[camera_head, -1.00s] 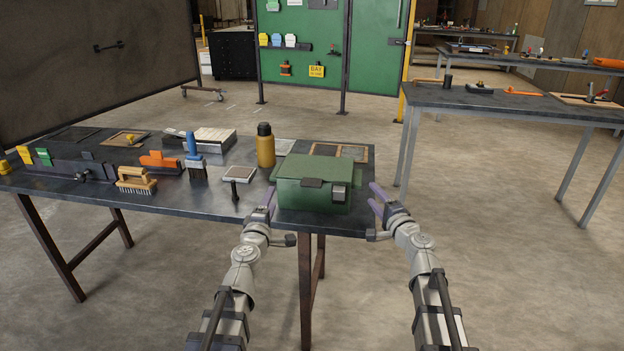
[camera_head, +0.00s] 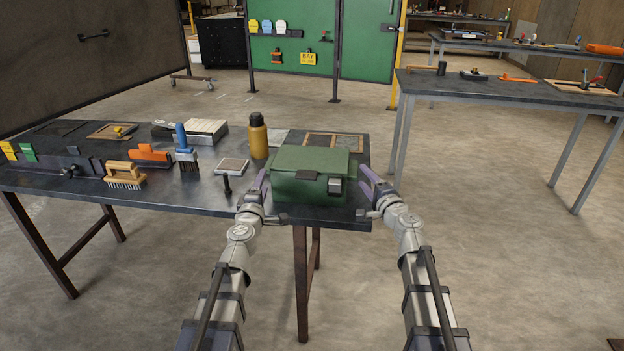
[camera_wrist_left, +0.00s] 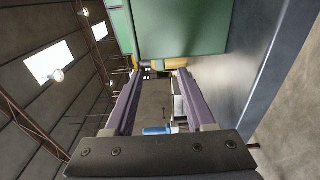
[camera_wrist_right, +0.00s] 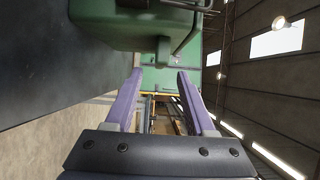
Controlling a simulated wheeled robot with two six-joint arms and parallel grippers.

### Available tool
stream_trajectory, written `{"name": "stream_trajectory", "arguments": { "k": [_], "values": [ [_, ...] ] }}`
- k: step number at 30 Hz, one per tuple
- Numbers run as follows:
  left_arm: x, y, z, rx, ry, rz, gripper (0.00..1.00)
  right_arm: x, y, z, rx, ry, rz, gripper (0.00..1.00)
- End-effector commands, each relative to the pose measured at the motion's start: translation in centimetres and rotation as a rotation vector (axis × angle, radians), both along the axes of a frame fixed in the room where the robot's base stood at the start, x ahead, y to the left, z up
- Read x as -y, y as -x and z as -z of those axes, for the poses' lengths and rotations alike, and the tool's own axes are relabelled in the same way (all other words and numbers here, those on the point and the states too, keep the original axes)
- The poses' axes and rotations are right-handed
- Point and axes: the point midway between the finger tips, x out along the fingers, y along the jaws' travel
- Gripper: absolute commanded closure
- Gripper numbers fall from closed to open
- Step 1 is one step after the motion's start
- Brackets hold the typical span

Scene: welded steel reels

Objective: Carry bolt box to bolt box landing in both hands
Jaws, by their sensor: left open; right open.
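The green bolt box (camera_head: 309,175) sits near the right end of the dark table, its lid shut and a grey latch on its front. My left gripper (camera_head: 261,184) is open and empty just left of the box. My right gripper (camera_head: 367,186) is open and empty just right of it. The left wrist view shows the green side of the box (camera_wrist_left: 182,27) above the open fingers (camera_wrist_left: 154,86). The right wrist view shows the box (camera_wrist_right: 125,20) beyond the open fingers (camera_wrist_right: 160,90). I cannot tell which place is the bolt box landing.
The dark table (camera_head: 190,207) also carries a yellow bottle (camera_head: 258,138), a blue-handled brush (camera_head: 185,148), a wooden-handled brush (camera_head: 124,175) and a wood-framed panel (camera_head: 333,141). Another table (camera_head: 480,92) stands at the right, with open floor (camera_head: 480,230) between.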

Motion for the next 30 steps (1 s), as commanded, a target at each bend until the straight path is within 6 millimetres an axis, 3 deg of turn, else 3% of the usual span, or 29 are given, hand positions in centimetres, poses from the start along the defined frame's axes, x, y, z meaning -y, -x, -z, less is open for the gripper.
{"name": "stream_trajectory", "arguments": {
  "k": [9, 15, 27, 30],
  "values": [
    [0.2, -6.1, 0.0, 0.000, 0.000, 0.001, 0.45, -1.3, -3.7, 0.0, 0.000, 0.000, 0.000, 0.45],
    [0.3, -9.0, 0.0, 0.000, 0.000, 0.001, 0.45, -2.0, -5.5, 0.0, 0.000, 0.000, -0.001, 0.45],
    [0.4, -9.7, 0.0, 0.000, 0.000, 0.000, 0.45, -2.2, -5.9, 0.0, 0.000, 0.000, 0.001, 0.45],
    [0.4, -9.7, 0.0, 0.000, 0.000, 0.000, 0.56, -2.2, -5.9, 0.0, 0.000, 0.000, 0.001, 0.56]
  ]
}}
